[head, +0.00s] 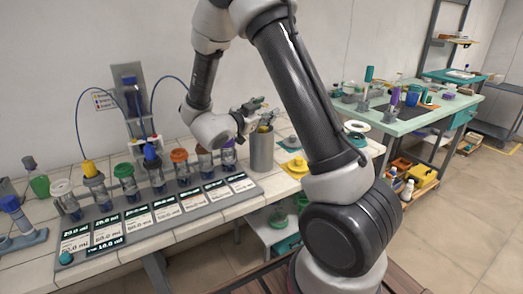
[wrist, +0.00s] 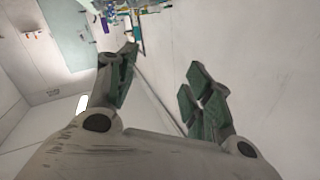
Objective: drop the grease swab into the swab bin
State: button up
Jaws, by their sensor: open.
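My gripper (head: 253,108) is open above the rim of a grey cylindrical container (head: 261,152) on the white tiled bench, which looks like the swab bin. A small yellow piece (head: 264,128) shows at the container's mouth, just below my fingers; it may be the grease swab, but most of it is hidden and I cannot tell how deep it sits. In the wrist view my two fingers (wrist: 160,82) are spread apart with nothing between them. Neither the container nor the swab can be made out in the wrist view.
Several capped bottles (head: 155,172) stand in a rack with labels left of the container. A yellow piece (head: 296,166) lies on the bench to its right. A titrator stand (head: 132,95) with blue tubes rises behind. A green-topped table (head: 420,112) with tools stands at the right.

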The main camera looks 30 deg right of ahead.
jog(key=v, duration=1.2)
jog(key=shift+f, duration=0.15)
jog(key=w+r+n+t+y, duration=0.3)
jog(key=w+r+t+y, duration=0.15)
jog(key=w+y, duration=0.2)
jog(key=a+r+n+t+y, duration=0.2)
jog(key=a+r+n+y, duration=0.2)
jog(key=r+n+y, duration=0.4)
jog(key=s+d+f+n+g, duration=0.2)
jog(key=s+d+g, duration=0.1)
jog(key=s, duration=0.7)
jog(key=s+d+f+n+g+y, duration=0.1)
jog(key=s+d+n+g, duration=0.1)
jog(key=s, duration=0.8)
jog(key=s+d+f+n+g, duration=0.2)
jog(key=s+d+g, duration=0.2)
jog(key=s, duration=0.6)
jog(key=shift+s+d+f+n, duration=0.2)
jog(key=shift+s+f+n, duration=0.1)
jog(key=shift+s+n, duration=0.1)
